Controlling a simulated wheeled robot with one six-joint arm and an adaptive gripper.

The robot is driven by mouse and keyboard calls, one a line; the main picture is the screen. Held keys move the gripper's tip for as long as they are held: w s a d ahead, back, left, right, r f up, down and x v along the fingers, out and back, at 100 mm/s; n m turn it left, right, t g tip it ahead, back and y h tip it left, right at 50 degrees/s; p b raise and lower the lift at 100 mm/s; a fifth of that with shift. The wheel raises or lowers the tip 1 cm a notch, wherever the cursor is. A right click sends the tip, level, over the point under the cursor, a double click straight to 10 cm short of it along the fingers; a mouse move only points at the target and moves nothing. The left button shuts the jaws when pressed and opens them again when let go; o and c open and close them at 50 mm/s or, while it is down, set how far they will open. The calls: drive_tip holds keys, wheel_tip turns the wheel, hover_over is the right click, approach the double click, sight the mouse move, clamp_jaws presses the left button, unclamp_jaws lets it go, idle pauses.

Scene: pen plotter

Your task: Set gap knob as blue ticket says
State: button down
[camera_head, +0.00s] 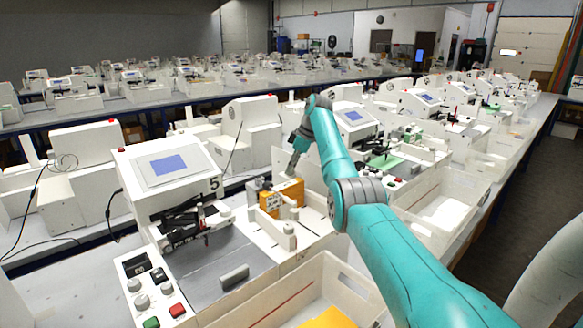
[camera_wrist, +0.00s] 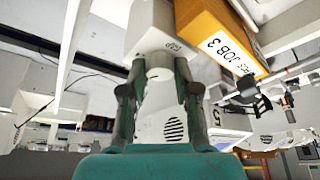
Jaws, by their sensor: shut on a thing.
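In the wrist view, my gripper (camera_wrist: 158,84) is shut on a pale round knob (camera_wrist: 158,62), one dark finger on each side of it. The knob sticks out of a white block (camera_wrist: 150,25) with small dark print near it, too small to read. In the head view, my gripper (camera_head: 293,164) reaches down behind the orange box (camera_head: 285,197), and its fingertips and the knob are hidden there. The orange box also shows in the wrist view (camera_wrist: 205,30), with a white label ending in "JOB 3". I cannot make out a blue ticket in either view.
The white plotter (camera_head: 165,185) marked 5, with a blue screen (camera_head: 169,164), stands left of my arm. Its front panel has grey knobs (camera_head: 142,301), a green button (camera_head: 152,322) and a red button (camera_head: 177,310). A white bin (camera_head: 262,292) with an orange item stands in front.

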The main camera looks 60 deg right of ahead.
drive_tip(key=shift+n, duration=0.6)
drive_tip(key=c, duration=0.8)
unclamp_jaws()
drive_tip(key=shift+c, duration=0.2)
drive_tip(key=v, duration=1.2)
drive_tip(key=shift+w+d, duration=0.2)
